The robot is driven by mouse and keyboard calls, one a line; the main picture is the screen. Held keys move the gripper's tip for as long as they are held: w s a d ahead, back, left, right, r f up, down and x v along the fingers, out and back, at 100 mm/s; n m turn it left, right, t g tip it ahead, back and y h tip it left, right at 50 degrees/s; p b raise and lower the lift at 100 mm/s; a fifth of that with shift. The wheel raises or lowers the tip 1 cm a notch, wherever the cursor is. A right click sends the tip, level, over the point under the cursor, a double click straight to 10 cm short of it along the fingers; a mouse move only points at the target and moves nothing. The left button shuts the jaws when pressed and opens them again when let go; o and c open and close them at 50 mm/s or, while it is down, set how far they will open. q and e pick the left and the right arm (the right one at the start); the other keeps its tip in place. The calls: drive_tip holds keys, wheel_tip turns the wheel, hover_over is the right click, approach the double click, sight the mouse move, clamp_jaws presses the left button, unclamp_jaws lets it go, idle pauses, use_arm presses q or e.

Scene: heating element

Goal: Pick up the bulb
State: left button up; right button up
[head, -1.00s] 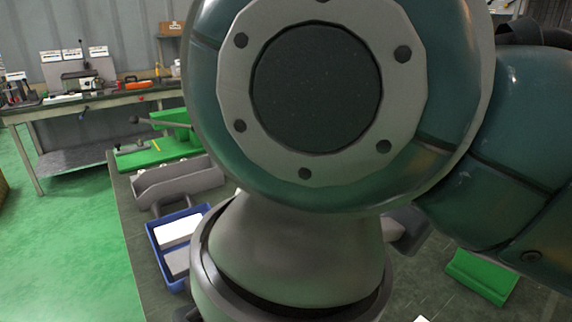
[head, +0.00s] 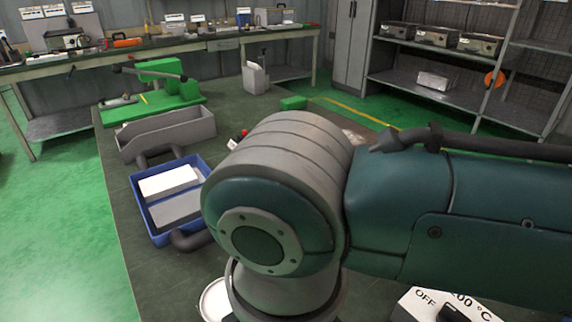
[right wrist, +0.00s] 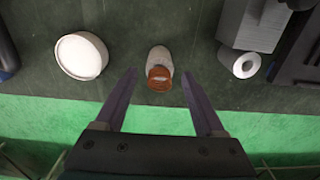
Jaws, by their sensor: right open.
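The bulb (right wrist: 160,62) appears to be the small pale rounded piece with a copper-brown end in the right wrist view. It lies on the dark table top near the table's edge. My right gripper (right wrist: 159,74) is open, its two fingers spread to either side of the bulb in the picture. Nothing is held between them, and the depth gap to the bulb is hard to tell. In the head view my right arm hides the bulb and the gripper. My left gripper is not in view.
A white round dish (right wrist: 82,55) lies left of the bulb; a grey block (right wrist: 255,25) stands to the right.

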drive_tip(key=shift+f, duration=0.25)
clamp_jaws()
idle(0.4)
